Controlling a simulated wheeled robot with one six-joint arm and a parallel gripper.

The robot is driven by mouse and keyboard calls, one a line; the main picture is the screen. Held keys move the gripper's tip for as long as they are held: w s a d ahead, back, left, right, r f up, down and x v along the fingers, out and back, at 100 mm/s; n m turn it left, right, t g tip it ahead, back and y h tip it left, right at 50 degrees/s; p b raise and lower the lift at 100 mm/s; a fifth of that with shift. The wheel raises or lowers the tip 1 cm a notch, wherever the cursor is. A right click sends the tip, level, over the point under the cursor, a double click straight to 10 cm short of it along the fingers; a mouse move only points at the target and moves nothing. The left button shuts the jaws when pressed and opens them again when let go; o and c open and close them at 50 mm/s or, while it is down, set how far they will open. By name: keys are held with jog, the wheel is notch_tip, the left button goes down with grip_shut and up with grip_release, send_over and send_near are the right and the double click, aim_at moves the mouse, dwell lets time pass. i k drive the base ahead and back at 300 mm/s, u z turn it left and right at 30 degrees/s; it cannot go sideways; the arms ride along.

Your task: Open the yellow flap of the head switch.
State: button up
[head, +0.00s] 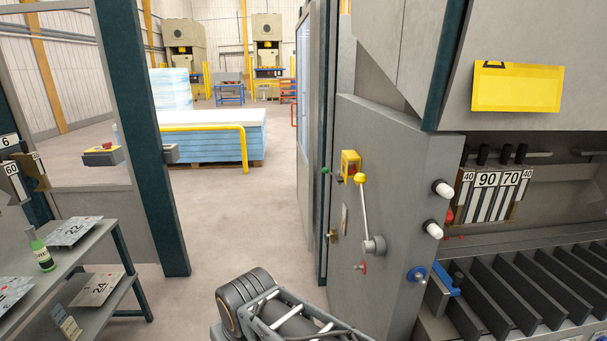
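A small yellow switch box (350,164) sits on the upper part of the grey machine side panel (393,190). It looks like the head switch with its yellow flap. It is too small to tell how the flap stands. A lever (364,212) with a yellow knob stands just to its lower right, and the knob is close to the box. Part of my arm shows at the bottom middle, below and in front of the panel. My gripper is not in view.
A shelf table (70,262) with metal plates and a green bottle (41,250) stands at left. White knobs (443,188) and a blue button (417,274) stick out at the panel's right edge. The floor (224,220) left of the panel is clear.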

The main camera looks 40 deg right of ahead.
aim_at(343, 177)
jog(key=z, duration=0.2)
jog(key=i, duration=1.15)
jog(key=z, duration=0.7)
jog(key=i, duration=0.35)
jog(key=z, duration=0.15)
